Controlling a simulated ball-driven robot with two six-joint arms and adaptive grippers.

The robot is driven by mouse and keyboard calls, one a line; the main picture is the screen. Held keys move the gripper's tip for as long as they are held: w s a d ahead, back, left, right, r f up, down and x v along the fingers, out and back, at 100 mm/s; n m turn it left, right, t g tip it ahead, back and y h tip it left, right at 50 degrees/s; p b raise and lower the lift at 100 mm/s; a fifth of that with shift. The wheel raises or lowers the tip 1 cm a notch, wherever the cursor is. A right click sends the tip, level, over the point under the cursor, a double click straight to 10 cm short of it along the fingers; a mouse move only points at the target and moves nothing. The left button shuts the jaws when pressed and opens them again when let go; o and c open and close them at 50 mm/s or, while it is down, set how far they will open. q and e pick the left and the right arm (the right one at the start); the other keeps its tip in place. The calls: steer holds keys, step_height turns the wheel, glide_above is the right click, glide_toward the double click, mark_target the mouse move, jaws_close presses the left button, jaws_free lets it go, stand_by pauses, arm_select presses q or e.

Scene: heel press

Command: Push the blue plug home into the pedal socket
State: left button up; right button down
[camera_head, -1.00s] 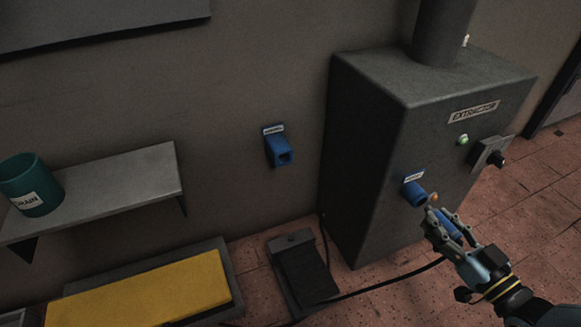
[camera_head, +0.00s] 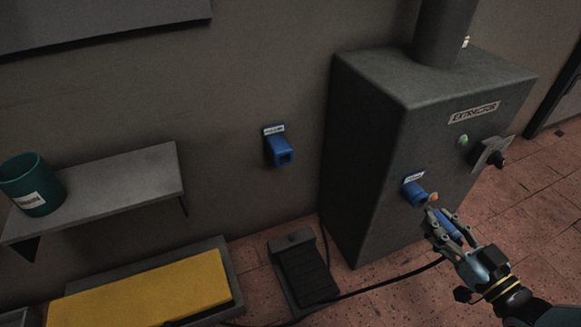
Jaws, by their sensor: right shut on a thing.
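My right gripper (camera_head: 445,221) is shut on the blue plug (camera_head: 450,228), which shows between its fingers in front of the extractor. A blue socket (camera_head: 414,193) with a small white label juts from the extractor's front, just up and left of the fingers. A small orange spot (camera_head: 433,198) shows between socket and fingers. The plug's front end is partly hidden, so I cannot tell whether it touches the socket. A second blue socket (camera_head: 279,150) with a label is on the wall. Neither label can be read. My left gripper is not in view.
A black foot pedal (camera_head: 305,275) lies on the floor, with a black cable (camera_head: 385,283) running toward my right gripper. A shelf (camera_head: 120,185) holds a green cup (camera_head: 30,180).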

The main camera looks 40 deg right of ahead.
steer(key=shift+x, duration=1.5)
stand_by(0.3)
steer(key=c, duration=0.9)
jaws_free()
steer(key=shift+c, duration=0.2)
